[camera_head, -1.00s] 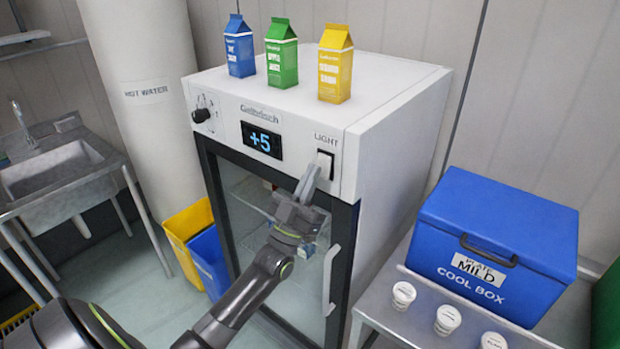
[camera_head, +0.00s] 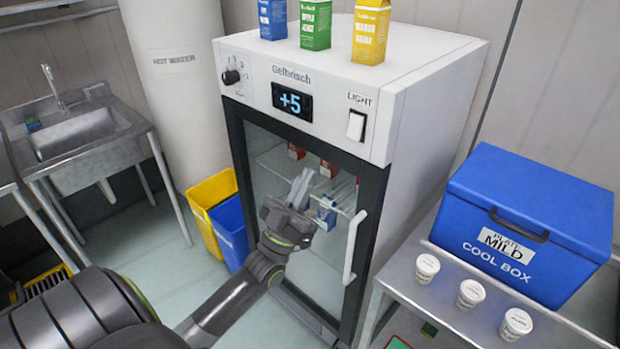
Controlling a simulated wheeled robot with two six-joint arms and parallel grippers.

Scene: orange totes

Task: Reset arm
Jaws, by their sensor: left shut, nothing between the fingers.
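My left gripper (camera_head: 300,190) is shut and empty. It hangs in front of the glass door of the white fridge (camera_head: 425,105), below the control panel. The light switch (camera_head: 356,126) on the panel is clear of the gripper, up and to its right. The display (camera_head: 292,100) reads +5. The fridge door is closed, and its pale handle (camera_head: 352,245) is to the right of the gripper. My right gripper is out of view.
Blue, green and yellow cartons (camera_head: 371,32) stand on the fridge. A blue cool box (camera_head: 525,222) and white cups (camera_head: 471,294) stand on a metal table at the right. Yellow and blue bins (camera_head: 212,190) stand left of the fridge. A sink (camera_head: 80,135) is at the far left.

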